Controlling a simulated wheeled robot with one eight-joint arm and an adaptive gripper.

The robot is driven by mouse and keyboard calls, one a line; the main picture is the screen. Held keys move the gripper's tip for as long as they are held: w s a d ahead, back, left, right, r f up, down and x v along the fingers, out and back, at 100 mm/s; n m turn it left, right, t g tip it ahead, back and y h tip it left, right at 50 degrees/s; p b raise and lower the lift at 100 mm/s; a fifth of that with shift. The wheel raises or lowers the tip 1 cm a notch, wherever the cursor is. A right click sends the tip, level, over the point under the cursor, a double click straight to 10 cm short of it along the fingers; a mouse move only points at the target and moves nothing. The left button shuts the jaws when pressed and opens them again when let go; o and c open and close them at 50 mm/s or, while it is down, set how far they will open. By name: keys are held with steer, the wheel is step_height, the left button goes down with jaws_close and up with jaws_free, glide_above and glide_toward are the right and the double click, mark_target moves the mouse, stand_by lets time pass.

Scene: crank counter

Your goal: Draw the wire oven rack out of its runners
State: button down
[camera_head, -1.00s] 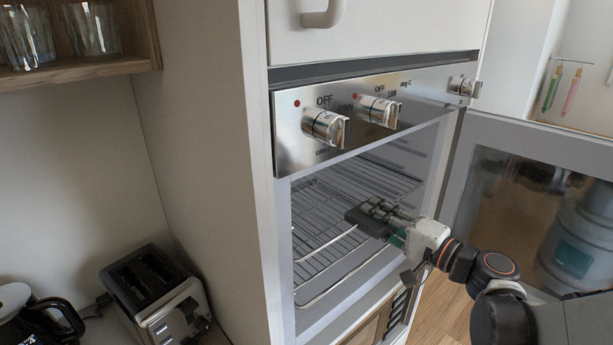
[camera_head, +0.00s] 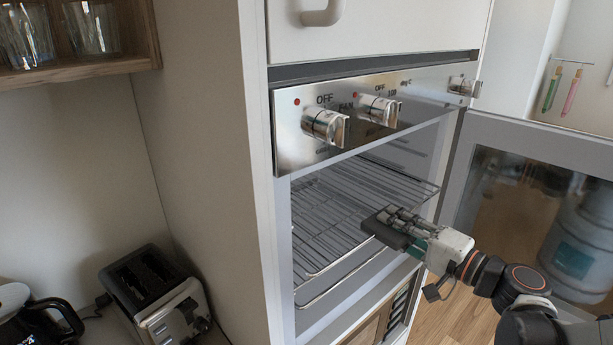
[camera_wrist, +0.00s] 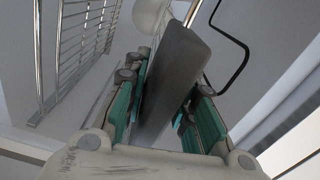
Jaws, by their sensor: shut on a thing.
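The wire oven rack (camera_head: 338,205) shows in the head view, lying level in the open oven, its front edge near the oven's mouth.
The oven door (camera_head: 460,180) stands open on the right, close to my arm. The knob panel (camera_head: 365,115) is above the opening. A bent wire (camera_head: 335,287) shows below the rack. A toaster (camera_head: 155,295) stands at lower left.

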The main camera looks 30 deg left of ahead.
steer(key=b+v, duration=0.1)
steer(key=v, duration=2.7)
steer(key=shift+d, duration=0.3)
stand_by(3.5)
steer(key=shift+w+f+b, duration=0.1)
steer(key=shift+f+b, duration=0.05)
steer(key=shift+b, duration=0.3)
